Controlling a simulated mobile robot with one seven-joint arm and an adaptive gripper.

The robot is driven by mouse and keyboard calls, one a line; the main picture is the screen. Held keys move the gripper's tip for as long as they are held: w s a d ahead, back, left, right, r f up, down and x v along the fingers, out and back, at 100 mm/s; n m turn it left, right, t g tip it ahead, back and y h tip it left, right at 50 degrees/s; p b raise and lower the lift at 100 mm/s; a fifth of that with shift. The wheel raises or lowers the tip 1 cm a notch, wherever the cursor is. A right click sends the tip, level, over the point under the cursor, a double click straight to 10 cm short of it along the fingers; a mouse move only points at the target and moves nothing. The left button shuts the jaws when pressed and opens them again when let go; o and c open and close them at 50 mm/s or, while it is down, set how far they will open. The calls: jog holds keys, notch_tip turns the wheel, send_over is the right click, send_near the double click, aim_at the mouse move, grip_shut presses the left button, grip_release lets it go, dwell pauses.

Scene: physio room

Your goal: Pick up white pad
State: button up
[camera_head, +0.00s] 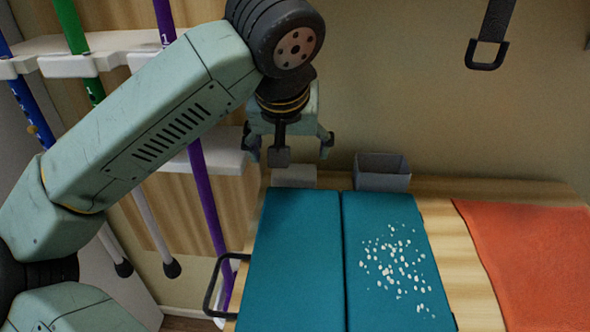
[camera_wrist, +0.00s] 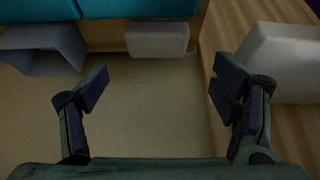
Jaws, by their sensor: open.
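A pale block that looks like the white pad (camera_head: 293,177) is at the back edge of the table, behind the left teal cushion. In the wrist view the white pad (camera_wrist: 157,39) is at the top centre, beyond the fingertips. My gripper (camera_head: 288,150) hangs over the back of the table, just above the pad in the picture. Its fingers (camera_wrist: 160,87) are spread apart with nothing between them, and they do not touch the pad. The arm and fingers leave most of the pad in sight.
A grey open box (camera_head: 384,183) stands right of the pad. Two teal cushions (camera_head: 288,260) lie in front, the right one scattered with white bits (camera_head: 392,265). An orange cloth (camera_head: 530,260) lies at right. A white shelf (camera_head: 222,160) and coloured poles (camera_head: 207,200) are at left.

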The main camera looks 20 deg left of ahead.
aim_at(294, 170)
jog(key=x, duration=0.8)
jog(key=shift+d, duration=0.2)
jog(key=c, duration=0.8)
